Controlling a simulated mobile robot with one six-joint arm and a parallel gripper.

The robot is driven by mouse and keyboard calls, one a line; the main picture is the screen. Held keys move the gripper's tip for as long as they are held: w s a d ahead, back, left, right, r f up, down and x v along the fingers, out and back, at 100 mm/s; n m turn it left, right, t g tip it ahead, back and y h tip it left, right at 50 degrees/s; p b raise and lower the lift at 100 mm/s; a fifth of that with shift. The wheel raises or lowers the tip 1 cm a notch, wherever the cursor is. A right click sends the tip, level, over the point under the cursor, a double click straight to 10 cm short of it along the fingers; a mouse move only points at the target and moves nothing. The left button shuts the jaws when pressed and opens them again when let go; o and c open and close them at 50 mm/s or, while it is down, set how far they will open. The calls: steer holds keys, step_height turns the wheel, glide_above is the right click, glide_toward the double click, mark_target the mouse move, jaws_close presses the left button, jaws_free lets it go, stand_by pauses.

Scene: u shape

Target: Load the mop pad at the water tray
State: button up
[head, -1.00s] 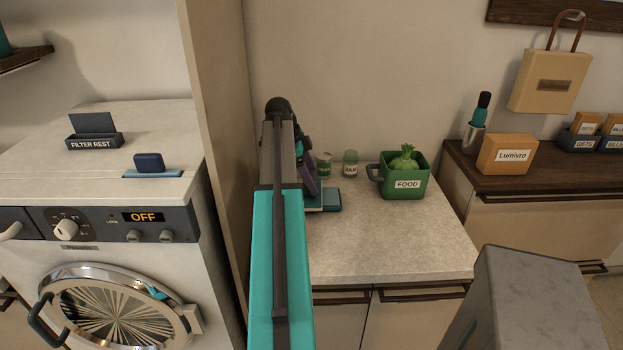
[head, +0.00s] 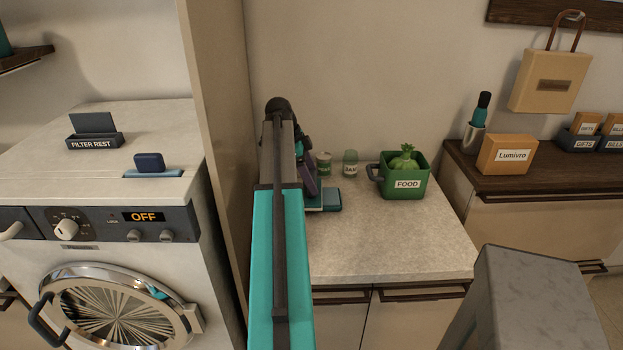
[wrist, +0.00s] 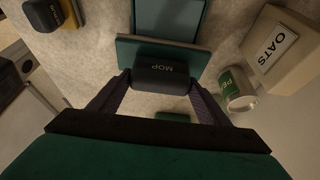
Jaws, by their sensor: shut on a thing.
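The mop pad (wrist: 165,83) shows in the wrist view as a dark block marked MOP, between the two fingers of my gripper (wrist: 160,90). The gripper is shut on it. A teal slab (wrist: 200,58) lies directly behind the block; I cannot tell whether it is part of the pad. Beyond it is a teal-rimmed tray with a pale inside, likely the water tray (wrist: 174,17). In the head view a blue-teal edge of it (head: 332,200) shows on the counter, mostly hidden by my arm.
On the counter (head: 390,240) stand a green can (wrist: 237,92), a jar (head: 350,163) and a green FOOD bin (head: 405,182). A box marked OATS (wrist: 282,50) shows in the wrist view. A tall panel (head: 215,120) stands left of my arm. The counter's front right is clear.

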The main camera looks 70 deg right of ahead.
stand_by(0.4)
steer(key=shift+r+p, duration=1.85)
steer(key=shift+r, duration=1.6)
steer(key=shift+s, duration=0.1)
